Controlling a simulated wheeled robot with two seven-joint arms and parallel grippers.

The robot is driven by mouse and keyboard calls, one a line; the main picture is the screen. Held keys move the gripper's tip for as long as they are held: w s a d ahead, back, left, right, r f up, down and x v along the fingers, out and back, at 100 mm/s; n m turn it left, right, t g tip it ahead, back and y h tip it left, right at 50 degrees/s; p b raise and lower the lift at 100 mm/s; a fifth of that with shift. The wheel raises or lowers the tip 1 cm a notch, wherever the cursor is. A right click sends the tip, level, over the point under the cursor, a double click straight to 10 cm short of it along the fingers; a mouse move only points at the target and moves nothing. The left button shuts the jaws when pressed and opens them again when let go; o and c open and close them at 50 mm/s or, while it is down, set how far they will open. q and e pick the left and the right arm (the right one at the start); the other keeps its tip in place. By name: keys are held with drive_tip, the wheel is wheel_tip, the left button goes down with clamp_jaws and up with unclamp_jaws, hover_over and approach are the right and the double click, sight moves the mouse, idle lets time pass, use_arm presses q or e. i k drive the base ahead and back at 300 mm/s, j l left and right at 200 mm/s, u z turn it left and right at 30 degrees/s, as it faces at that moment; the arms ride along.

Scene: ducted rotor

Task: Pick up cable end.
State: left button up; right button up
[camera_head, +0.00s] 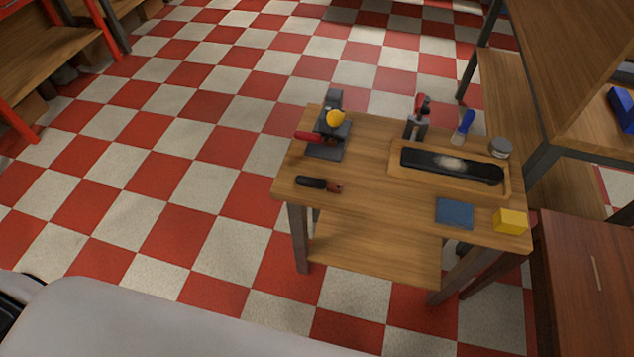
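No cable end can be made out for certain. A short black piece with a reddish tip (318,184) lies near the left front of the wooden table (375,200); I cannot tell whether it is a cable end or a tool. A wooden tray (396,172) on the table holds a long black object (425,160) with a pale patch on top. Neither of my grippers shows in the head view.
A tool holder (416,127), blue brush (465,123), jar (500,147), blue pad (455,213) and yellow block (510,221) surround the tray. Checkered floor (170,180) is clear leftward. Shelving (505,90) stands right.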

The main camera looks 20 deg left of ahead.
sight(314, 137)
drive_tip(key=i+j+z, duration=0.1)
drive_tip(key=j+z, duration=0.15)
drive_tip(key=z, duration=0.2)
drive_tip(key=i+j+z, duration=0.1)
drive_tip(key=j+z, duration=0.2)
drive_tip(key=z, duration=0.15)
drive_tip(key=j+z, duration=0.25)
drive_tip(key=z, duration=0.2)
